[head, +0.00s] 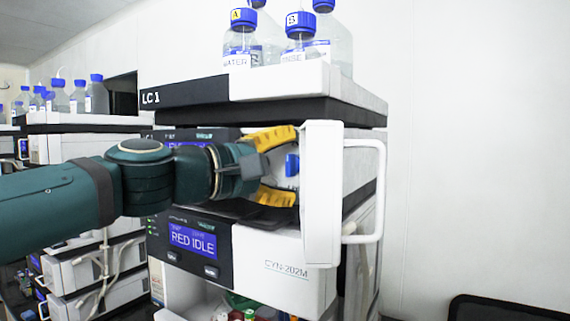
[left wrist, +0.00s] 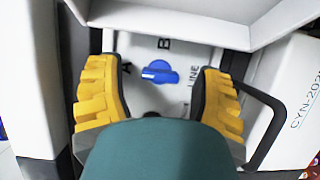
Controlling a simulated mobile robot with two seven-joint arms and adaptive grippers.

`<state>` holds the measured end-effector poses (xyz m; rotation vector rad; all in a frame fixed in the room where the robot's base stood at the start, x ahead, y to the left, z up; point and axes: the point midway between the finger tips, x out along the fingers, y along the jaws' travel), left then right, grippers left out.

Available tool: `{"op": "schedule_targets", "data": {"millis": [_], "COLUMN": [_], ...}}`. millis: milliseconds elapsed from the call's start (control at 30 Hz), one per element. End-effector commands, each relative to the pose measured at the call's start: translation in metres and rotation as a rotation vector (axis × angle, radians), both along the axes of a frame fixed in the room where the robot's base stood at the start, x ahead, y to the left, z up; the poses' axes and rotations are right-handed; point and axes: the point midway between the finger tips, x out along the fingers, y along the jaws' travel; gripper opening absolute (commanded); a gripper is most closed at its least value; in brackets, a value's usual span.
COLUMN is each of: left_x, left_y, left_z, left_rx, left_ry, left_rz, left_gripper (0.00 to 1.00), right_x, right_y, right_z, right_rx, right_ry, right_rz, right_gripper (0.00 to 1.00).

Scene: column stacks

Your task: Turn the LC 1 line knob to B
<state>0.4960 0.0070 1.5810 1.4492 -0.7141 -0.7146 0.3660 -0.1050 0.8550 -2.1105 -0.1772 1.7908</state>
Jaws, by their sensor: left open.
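The blue line knob (head: 292,165) sits on a pale panel inside the open bay of the LC 1 stack (head: 190,92). In the left wrist view the knob (left wrist: 160,72) has its bar lying nearly level, with a pale mark at its left end toward the letter A. The letter B (left wrist: 163,43) is printed above it, and LINE to its right. My left gripper (head: 283,166) is open, its yellow fingers on either side of the knob and apart from it. In the wrist view the gripper (left wrist: 160,78) frames the knob. My right gripper is not in view.
A white door (head: 322,190) with a handle stands open just right of the bay. Blue-capped bottles (head: 240,40) stand on top of the stack. The RED IDLE module (head: 285,265) is below the bay. More stacks stand at left.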

Motion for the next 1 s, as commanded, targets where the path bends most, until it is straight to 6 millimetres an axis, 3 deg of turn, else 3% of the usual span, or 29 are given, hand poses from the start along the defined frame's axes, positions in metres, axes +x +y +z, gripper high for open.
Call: {"op": "schedule_targets", "data": {"millis": [233, 433, 667, 1000], "left_x": [0.000, 0.000, 0.000, 0.000], "left_y": [-0.001, 0.000, 0.000, -0.001], "left_z": [0.000, 0.000, 0.001, 0.005], "left_rx": [0.001, 0.001, 0.034, 0.329], "left_ry": [-0.001, -0.001, -0.019, -0.190], "left_rz": [0.000, -0.001, 0.000, 0.000], "left_gripper": [0.68, 0.00, 0.00, 0.00], "right_x": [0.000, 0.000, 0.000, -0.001], "right_y": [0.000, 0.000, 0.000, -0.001], "right_z": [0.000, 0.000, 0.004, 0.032], "right_rx": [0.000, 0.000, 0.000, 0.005], "right_ry": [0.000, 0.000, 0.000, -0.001], "right_rz": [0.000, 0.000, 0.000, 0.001], "right_gripper": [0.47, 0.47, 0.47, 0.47]}}
